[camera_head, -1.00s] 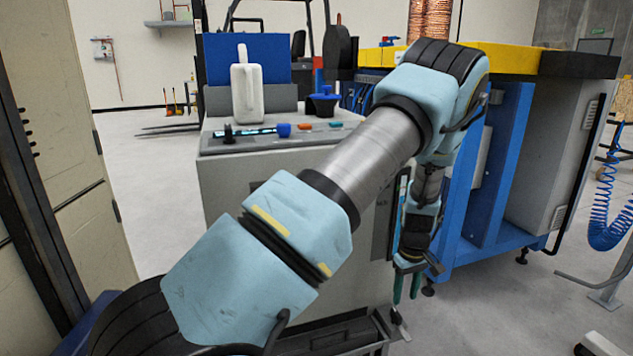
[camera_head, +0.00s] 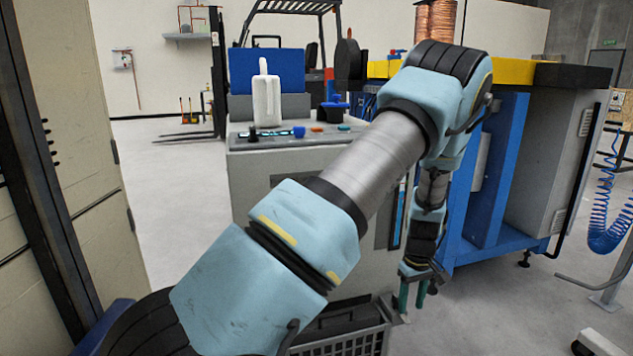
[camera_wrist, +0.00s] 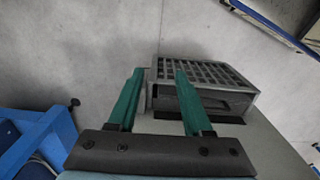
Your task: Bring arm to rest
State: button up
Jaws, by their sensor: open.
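My gripper (camera_head: 412,293) hangs at the end of my arm, pointing down, to the right of the grey cabinet in the head view. In the wrist view my gripper (camera_wrist: 158,75) shows two green fingers spread apart with nothing between them. Beyond the fingers lie a grey slatted crate (camera_wrist: 205,72) and bare floor. My arm crosses the head view from lower left to upper right, bent at the elbow, and hides part of the cabinet and the blue machine.
A grey cabinet (camera_head: 290,175) bears a white jug (camera_head: 266,100) and small tools. A blue machine frame with a yellow top (camera_head: 515,72) stands at right. A dark crate (camera_head: 345,343) sits low in front of the cabinet. A tall beige locker (camera_head: 85,235) stands at left. Floor is clear between locker and cabinet.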

jog(key=s+a+r+m, duration=0.1)
jog(key=a+r+m, duration=0.1)
jog(key=a+r, duration=1.35)
jog(key=s+a+r+m+t, duration=0.1)
jog(key=s+a+r, duration=0.2)
jog(key=s+a, duration=0.35)
jog(key=s+a+r+m+t, duration=0.1)
jog(key=s+a+r+m, duration=0.2)
jog(key=a, duration=0.6)
notch_tip(320, 180, up, 17)
jog(key=n+p, duration=0.1)
jog(key=p, duration=1.6)
jog(key=shift+s+d+r+p, duration=0.15)
jog(key=shift+s+r+p, duration=0.05)
jog(key=shift+s+p, duration=0.25)
